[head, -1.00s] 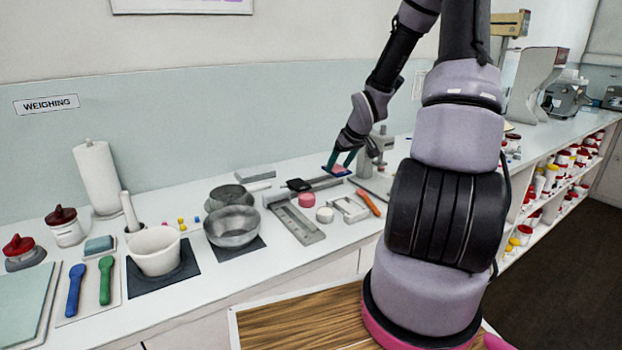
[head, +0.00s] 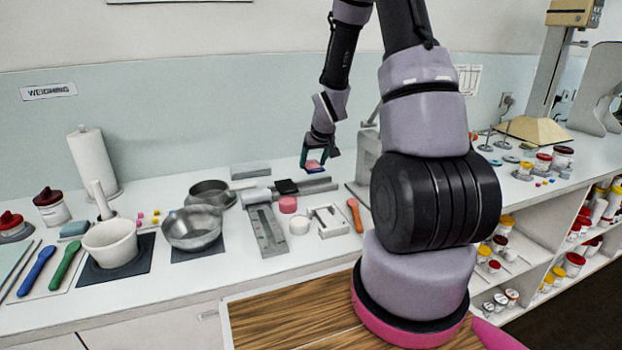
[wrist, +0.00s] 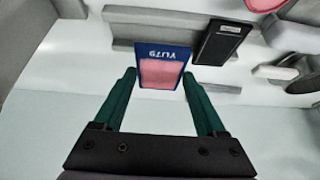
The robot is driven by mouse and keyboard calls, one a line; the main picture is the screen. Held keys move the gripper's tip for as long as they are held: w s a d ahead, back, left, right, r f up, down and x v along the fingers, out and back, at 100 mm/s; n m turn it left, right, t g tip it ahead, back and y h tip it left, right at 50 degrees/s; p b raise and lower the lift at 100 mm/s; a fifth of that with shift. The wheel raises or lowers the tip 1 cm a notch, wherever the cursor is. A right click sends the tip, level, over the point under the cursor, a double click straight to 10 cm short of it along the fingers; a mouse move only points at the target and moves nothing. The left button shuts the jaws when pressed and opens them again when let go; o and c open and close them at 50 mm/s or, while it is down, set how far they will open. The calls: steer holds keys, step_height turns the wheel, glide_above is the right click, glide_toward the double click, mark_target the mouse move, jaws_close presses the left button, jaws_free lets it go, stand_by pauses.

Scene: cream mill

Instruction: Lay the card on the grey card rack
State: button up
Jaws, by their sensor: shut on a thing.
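The card (head: 315,165) is blue with a pink panel. In the wrist view the card (wrist: 163,70) shows its lettered blue edge, between my two green fingers. My gripper (head: 318,158) is shut on the card and points down over the back of the counter. A long grey stepped bar (head: 318,187), apparently the card rack, lies just below and in front of the card in the head view. The bar (wrist: 130,33) also shows beyond the card in the wrist view. The card looks held above the counter; its exact height is unclear.
A black device (head: 287,187) sits at the bar's left part, beside the card in the wrist view. A grey block (head: 250,171) lies behind to the left. A pink tub (head: 288,204), a grey scale plate (head: 266,231) and an orange-handled tool (head: 355,214) stand in front.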

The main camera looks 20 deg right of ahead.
steer(key=shift+f, duration=2.7)
steer(key=shift+f, duration=0.2)
steer(key=o, duration=1.4)
steer(key=shift+r, duration=0.1)
steer(key=s+a+r+m, duration=0.1)
steer(key=s+r, duration=0.4)
steer(key=r, duration=0.6)
steer(key=s+a+r, duration=0.1)
steer(key=s+r, duration=0.4)
steer(key=r, duration=0.5)
steer(key=s+a+r+m, duration=0.1)
steer(key=s+a+r, duration=0.1)
steer(key=s+r, duration=0.3)
steer(key=s+a+r+m+y, duration=0.1)
steer(key=s+a+r, duration=0.1)
steer(key=s+r, duration=0.3)
steer(key=s+a+r+m+t+y, duration=0.1)
steer(key=s+a+r, duration=0.1)
steer(key=s+r, duration=0.4)
steer(key=shift+s+a, duration=0.2)
steer(key=shift+s, duration=0.6)
steer(key=shift+s+a, duration=0.2)
steer(key=shift+s, duration=0.55)
